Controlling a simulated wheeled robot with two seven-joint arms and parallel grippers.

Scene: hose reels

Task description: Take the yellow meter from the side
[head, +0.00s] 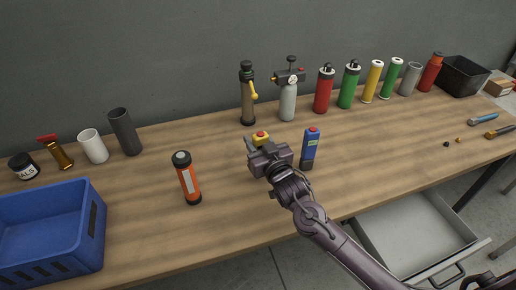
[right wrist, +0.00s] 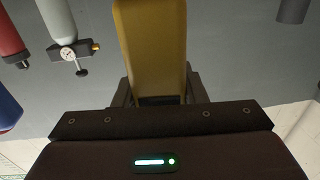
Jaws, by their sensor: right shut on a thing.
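The yellow meter (head: 261,138) has a red top and stands near the middle of the table in the head view, mostly hidden behind my right gripper (head: 264,149). In the right wrist view the yellow body of the meter (right wrist: 152,45) fills the space between the two dark fingers (right wrist: 157,92). My right gripper is shut on it from the side. The meter's lower end is hidden in the head view, so I cannot tell whether it touches the table. My left gripper is not in view.
A blue meter (head: 309,149) stands close on the right of my gripper. An orange flashlight (head: 187,179) is to the left, and a blue crate (head: 50,230) is at the front left. Bottles and a grey gauge cylinder (head: 288,103) line the back. An open drawer (head: 415,230) juts out below.

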